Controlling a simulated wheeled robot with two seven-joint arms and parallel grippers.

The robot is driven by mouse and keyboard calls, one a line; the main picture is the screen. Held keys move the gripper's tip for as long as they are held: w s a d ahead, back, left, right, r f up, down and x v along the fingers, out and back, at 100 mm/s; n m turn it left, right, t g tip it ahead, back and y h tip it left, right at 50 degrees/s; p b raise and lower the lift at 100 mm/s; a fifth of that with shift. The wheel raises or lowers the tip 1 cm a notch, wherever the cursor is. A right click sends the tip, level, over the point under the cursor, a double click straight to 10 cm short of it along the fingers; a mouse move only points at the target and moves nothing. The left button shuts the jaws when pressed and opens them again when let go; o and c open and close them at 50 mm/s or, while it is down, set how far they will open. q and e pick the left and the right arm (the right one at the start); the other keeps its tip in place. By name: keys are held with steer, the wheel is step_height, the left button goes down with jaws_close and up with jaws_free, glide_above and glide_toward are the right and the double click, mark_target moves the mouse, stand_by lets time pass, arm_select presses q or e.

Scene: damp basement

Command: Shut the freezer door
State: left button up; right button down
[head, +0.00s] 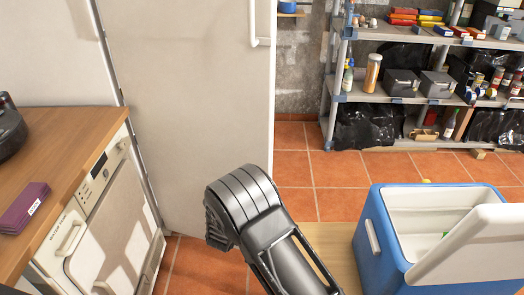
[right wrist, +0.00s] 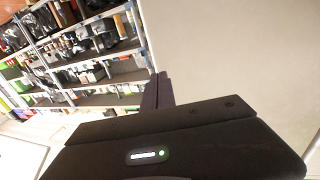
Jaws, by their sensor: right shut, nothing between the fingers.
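The tall pale freezer door (head: 185,100) fills the upper left middle of the head view, with a white handle (head: 260,25) near its right edge. How far it stands open cannot be told. My right arm reaches up from the bottom right in front of the door's lower part; its fingers are hidden there. In the right wrist view, my right gripper (right wrist: 157,92) is shut and empty. Its dark fingers appear beside the left edge of a pale flat panel (right wrist: 240,60), probably the door; whether they touch cannot be told. My left gripper is not in view.
A wooden counter (head: 60,133) with a purple case (head: 24,207) stands over a white appliance (head: 105,210) at left. A blue cooler (head: 372,240) with raised lid stands at lower right. A loaded shelf (head: 385,98) is at back right. Tiled floor between is largely clear.

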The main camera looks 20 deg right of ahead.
mark_target(265, 145)
steer(key=p+x, duration=0.1)
steer(key=x, duration=1.1)
steer(key=w+d+n+t+y+b, duration=0.2)
steer(key=w+d+n+y+b, duration=0.1)
steer(key=w+d+b, duration=0.6)
steer(key=w+y+b, duration=0.1)
steer(key=w+b, duration=0.1)
steer(key=b, duration=0.2)
steer(key=shift+w+t, duration=0.3)
